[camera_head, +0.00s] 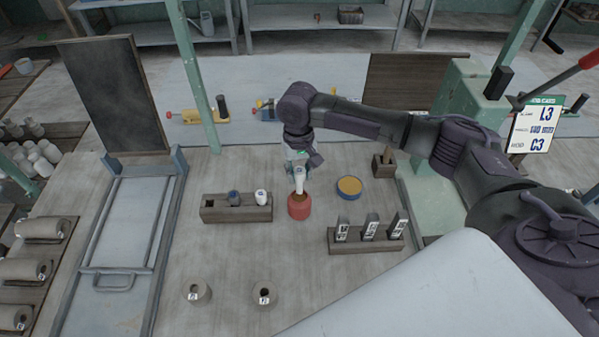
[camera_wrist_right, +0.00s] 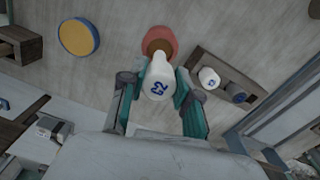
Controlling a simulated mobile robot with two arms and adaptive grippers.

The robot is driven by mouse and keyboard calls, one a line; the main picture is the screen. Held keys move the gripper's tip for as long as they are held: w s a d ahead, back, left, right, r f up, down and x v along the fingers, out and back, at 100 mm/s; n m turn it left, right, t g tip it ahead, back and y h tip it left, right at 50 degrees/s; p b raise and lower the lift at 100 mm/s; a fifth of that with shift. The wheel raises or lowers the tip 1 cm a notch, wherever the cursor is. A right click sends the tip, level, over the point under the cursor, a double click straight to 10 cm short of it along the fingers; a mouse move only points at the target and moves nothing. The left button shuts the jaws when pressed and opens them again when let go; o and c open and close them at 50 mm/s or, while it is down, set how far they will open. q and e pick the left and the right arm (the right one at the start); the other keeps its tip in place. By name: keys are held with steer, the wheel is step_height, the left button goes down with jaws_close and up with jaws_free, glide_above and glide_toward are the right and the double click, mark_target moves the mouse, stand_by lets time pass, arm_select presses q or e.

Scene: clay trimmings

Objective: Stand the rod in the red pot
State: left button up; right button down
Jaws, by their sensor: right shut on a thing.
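The red pot (camera_head: 299,211) stands upright on the bench near the middle, with a brown inside; its rim and opening also show in the right wrist view (camera_wrist_right: 160,34). My right gripper (camera_head: 298,168) is above the pot, pointing down, shut on a white rod (camera_head: 299,184). In the right wrist view the rod (camera_wrist_right: 158,78) sits between the two teal fingers (camera_wrist_right: 157,92) and carries a dark blue label. The rod's lower end overlaps the pot's opening; I cannot tell whether it is inside or just above. My left gripper is not in view.
A wooden rack (camera_head: 222,215) with a blue-topped and a white-topped piece stands left of the pot. A blue-rimmed yellow dish (camera_head: 349,186) and a rack of labelled blocks (camera_head: 343,246) are on the right. Two clay rings (camera_head: 197,291) lie in front.

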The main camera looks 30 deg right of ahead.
mark_target(300, 194)
steer(key=shift+f+b, duration=0.6)
steer(key=shift+f, duration=0.85)
steer(key=shift+f+b, duration=0.7)
steer(key=shift+f, duration=2)
steer(key=shift+s+f, duration=0.1)
steer(key=shift+s+f, duration=0.2)
steer(key=c, duration=0.9)
jaws_free()
steer(key=shift+a, duration=0.1)
steer(key=shift+o, duration=0.8)
steer(key=shift+w+f, duration=0.1)
steer(key=shift+w, duration=0.1)
